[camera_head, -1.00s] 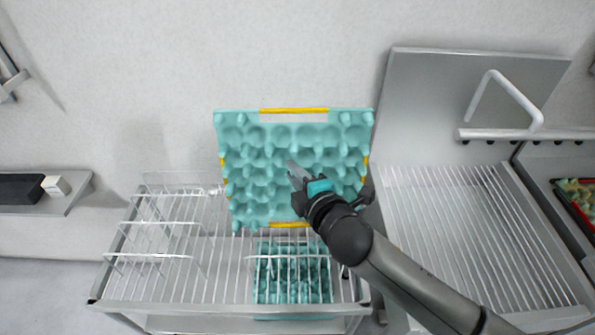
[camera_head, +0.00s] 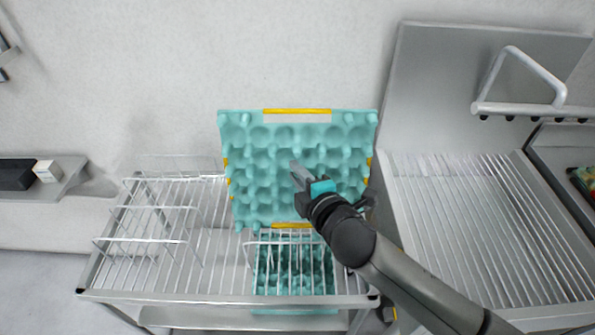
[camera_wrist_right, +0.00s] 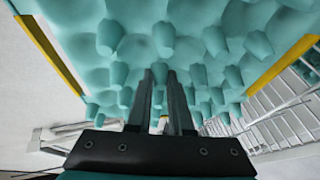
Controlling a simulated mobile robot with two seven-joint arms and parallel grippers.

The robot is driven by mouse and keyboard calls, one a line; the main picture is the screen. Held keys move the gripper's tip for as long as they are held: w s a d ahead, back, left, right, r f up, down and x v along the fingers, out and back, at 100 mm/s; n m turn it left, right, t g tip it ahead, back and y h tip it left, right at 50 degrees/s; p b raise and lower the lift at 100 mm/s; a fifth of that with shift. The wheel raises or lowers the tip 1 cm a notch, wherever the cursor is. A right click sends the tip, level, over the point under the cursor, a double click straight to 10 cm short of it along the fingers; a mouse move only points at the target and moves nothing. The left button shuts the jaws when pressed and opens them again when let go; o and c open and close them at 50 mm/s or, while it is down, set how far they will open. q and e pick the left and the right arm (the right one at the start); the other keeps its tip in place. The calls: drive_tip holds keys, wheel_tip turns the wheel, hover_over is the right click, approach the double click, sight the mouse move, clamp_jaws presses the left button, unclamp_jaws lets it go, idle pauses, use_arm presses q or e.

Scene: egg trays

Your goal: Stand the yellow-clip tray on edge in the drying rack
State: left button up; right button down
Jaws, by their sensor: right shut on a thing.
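The yellow-clip tray (camera_head: 258,145) is a teal egg tray with yellow clips on its edges. It is held up above the right part of the drying rack (camera_head: 225,298), its bumpy face toward the head camera. My right gripper (camera_head: 302,182) is in front of the tray's middle and shut on it. In the right wrist view the tray (camera_wrist_right: 100,40) fills the upper part, and the gripper's fingers (camera_wrist_right: 168,100) reach in among its bumps. Their tips are partly hidden there. My left gripper is not in view.
Another teal tray (camera_head: 292,285) shows through the wires at the rack's right, under the held tray. The left of the rack is empty between wire dividers. A ribbed steel drainboard (camera_head: 475,230) is to the right. A shelf (camera_head: 62,188) with small boxes is at the left.

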drive_tip(key=shift+f+b, duration=3.5)
drive_tip(key=shift+f, duration=1.6)
drive_tip(key=c, duration=0.7)
unclamp_jaws()
drive_tip(key=shift+c, duration=0.2)
drive_tip(key=p+v, duration=0.4)
drive_tip(key=v, duration=0.4)
drive_tip(key=shift+d, duration=0.1)
